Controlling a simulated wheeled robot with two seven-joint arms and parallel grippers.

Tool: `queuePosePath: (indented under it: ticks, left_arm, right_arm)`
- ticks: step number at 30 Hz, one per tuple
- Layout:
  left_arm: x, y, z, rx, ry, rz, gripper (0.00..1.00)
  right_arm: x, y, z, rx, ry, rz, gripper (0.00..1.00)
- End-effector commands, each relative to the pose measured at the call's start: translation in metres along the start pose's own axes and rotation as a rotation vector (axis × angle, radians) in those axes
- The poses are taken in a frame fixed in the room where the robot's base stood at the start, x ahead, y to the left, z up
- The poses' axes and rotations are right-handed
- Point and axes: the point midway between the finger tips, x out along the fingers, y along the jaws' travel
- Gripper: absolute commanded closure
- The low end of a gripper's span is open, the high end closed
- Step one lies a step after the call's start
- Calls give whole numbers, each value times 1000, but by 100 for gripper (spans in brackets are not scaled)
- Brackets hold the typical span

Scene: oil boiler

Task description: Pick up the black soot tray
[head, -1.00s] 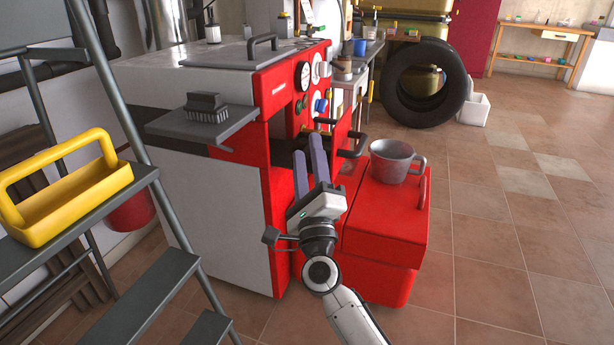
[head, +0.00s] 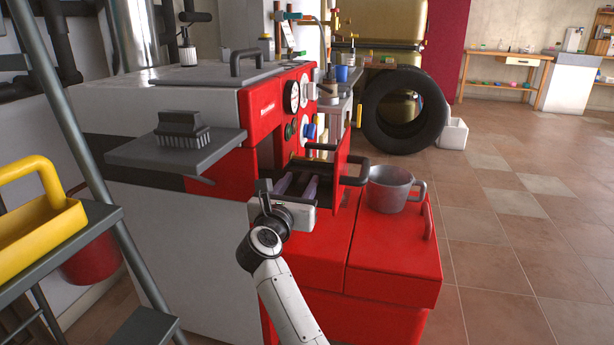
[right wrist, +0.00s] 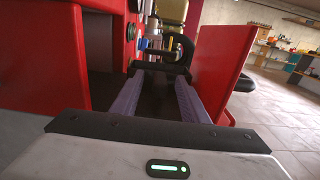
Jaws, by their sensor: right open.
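A dark tray-like part with a black handle (right wrist: 160,66) lies ahead of my fingertips in the right wrist view; it looks like the black soot tray. In the head view its handle (head: 319,150) shows at the red boiler's opening. Most of its body is hidden in shadow and behind my gripper. My right gripper (head: 297,180) is in front of the opening with its two purple fingers pointing in. In the right wrist view the fingers (right wrist: 160,82) are apart with nothing clearly between them. My left gripper is not in view.
An open red door (right wrist: 224,65) with a black handle stands close on the right. A grey metal mug (head: 391,190) stands on the red box (head: 395,250). A brush (head: 182,130) lies on a grey shelf (head: 165,158). A stepladder holds a yellow caddy (head: 40,220). Floor at right is clear.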

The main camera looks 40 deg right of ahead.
Motion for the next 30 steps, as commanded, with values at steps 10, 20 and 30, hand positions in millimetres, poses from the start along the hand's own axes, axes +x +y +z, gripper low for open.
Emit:
queuePosePath:
  ticks: [10, 20, 30]
  left_arm:
    - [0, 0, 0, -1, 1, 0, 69]
    - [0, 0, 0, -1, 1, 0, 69]
    - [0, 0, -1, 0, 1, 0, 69]
  right_arm:
    - [23, -10, 0, -1, -1, 0, 59]
    - [22, -10, 0, -1, -1, 0, 93]
    - [22, -10, 2, 0, -5, 0, 100]
